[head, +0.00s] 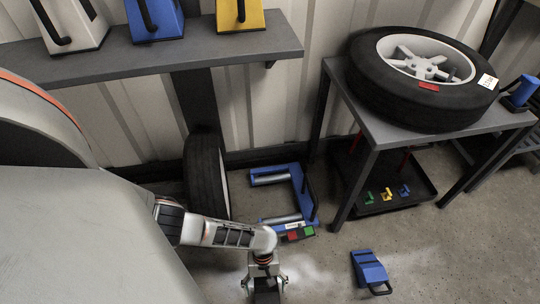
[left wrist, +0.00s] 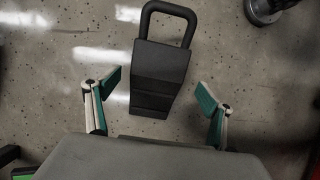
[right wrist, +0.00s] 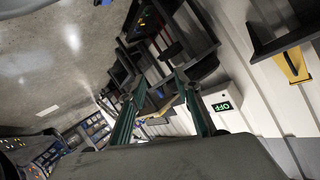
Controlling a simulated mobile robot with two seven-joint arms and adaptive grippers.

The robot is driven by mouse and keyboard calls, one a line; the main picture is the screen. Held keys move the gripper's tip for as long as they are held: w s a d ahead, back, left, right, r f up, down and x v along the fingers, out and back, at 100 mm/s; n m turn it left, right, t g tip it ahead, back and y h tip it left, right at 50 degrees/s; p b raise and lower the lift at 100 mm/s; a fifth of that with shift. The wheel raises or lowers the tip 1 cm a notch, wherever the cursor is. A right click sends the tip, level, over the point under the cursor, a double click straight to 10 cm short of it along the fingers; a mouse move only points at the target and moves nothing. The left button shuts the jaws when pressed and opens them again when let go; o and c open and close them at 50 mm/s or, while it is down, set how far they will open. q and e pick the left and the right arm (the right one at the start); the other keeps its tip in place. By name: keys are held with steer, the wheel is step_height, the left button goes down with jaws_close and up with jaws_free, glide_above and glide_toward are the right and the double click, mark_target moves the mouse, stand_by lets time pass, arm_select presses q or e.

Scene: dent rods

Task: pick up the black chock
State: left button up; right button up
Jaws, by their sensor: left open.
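The black chock (left wrist: 158,75) lies on the concrete floor in the left wrist view, its loop handle pointing to the top of the picture. My left gripper (left wrist: 158,92) is open, one finger on each side of the chock, with visible gaps on both sides. I cannot tell how far above the chock it is. In the head view my left gripper (head: 265,284) points down near the bottom edge; it mostly hides what lies beneath. My right gripper (right wrist: 161,86) is open in the right wrist view, with nothing between its fingers, away from the chock.
A blue chock (head: 369,270) lies on the floor to the right. A blue wheel dolly (head: 305,190) and an upright tyre (head: 203,175) stand behind my left arm. A table (head: 395,133) carries a wheel (head: 420,75). A shelf (head: 150,55) holds white, blue and yellow chocks.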

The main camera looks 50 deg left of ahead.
mark_target(267, 292)
arm_select(q)
steer(key=b+x, duration=0.2)
steer(key=x, duration=0.2)
steer(key=shift+s+a+f, duration=0.1)
steer(key=shift+f+b, duration=0.2)
steer(key=shift+b, duration=0.15)
steer(key=shift+w+r, duration=0.1)
steer(key=shift+w, duration=0.25)
arm_select(e)
steer(key=a+m, duration=0.1)
steer(key=m, duration=0.1)
steer(key=a+m, duration=0.1)
steer(key=m, duration=0.1)
steer(key=shift+s+a+f+t, duration=0.15)
steer(key=shift+s+a+t, duration=0.15)
steer(key=shift+s+a, duration=0.05)
arm_select(q)
steer(key=shift+c, duration=0.4)
steer(key=c, duration=1.5)
